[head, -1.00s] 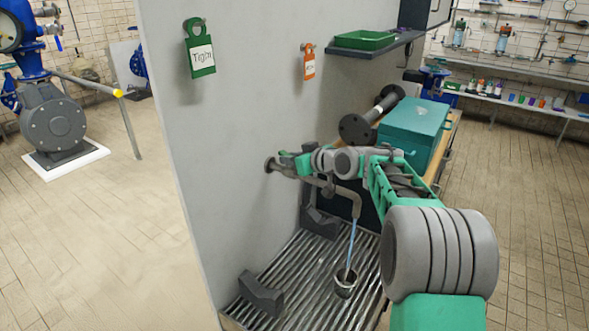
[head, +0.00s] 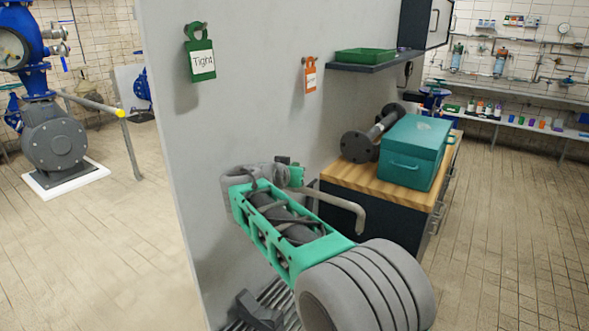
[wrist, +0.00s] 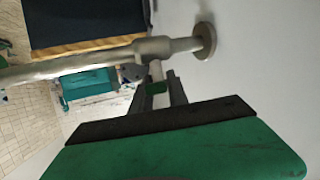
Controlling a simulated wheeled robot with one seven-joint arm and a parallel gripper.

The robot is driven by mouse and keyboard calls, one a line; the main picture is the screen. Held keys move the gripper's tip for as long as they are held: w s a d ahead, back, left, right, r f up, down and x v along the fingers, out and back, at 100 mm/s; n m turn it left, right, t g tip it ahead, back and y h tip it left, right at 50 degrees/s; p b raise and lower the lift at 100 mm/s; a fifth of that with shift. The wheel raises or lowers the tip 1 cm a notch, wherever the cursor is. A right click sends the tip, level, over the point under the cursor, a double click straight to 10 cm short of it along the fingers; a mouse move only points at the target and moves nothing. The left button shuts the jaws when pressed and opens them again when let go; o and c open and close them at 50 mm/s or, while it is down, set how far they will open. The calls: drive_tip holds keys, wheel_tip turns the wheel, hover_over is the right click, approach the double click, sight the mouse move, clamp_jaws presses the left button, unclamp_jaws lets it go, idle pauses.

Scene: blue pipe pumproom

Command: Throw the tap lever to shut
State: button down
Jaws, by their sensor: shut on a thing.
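The tap's grey pipe and spout (head: 345,205) stick out from the grey wall panel in the head view, partly behind my arm. In the wrist view the tap body (wrist: 153,48) meets a round flange (wrist: 205,41) on the wall. In the head view my arm hides most of the lever and the tap's base.
A teal toolbox (head: 414,150) and a dark flanged pipe (head: 372,137) stand on the wooden bench top. A green "Tight" tag (head: 202,60) and an orange tag (head: 310,76) hang on the panel. A shelf holds a green tray (head: 365,56). My arm hides most of the slatted drain.

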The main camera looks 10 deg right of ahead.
drive_tip(key=m+g+h+p, duration=0.2)
drive_tip(key=p, duration=0.1)
drive_tip(key=shift+w+a+r+m+h, duration=0.1)
drive_tip(key=shift+r+m+h, duration=0.15)
drive_tip(key=shift+m+h, duration=0.15)
drive_tip(key=shift+f+m+g+h+p, duration=0.1)
drive_tip(key=shift+m+g+h+p, duration=0.35)
drive_tip(key=shift+p, duration=0.45)
drive_tip(key=c, duration=1.3)
unclamp_jaws()
drive_tip(key=shift+d+f, duration=0.2)
drive_tip(key=shift+d, duration=0.1)
drive_tip(key=shift+a, duration=0.15)
drive_tip(key=v, duration=0.7)
drive_tip(key=shift+s+a+r, duration=0.2)
drive_tip(key=shift+s+a, duration=0.05)
drive_tip(key=shift+a, duration=0.05)
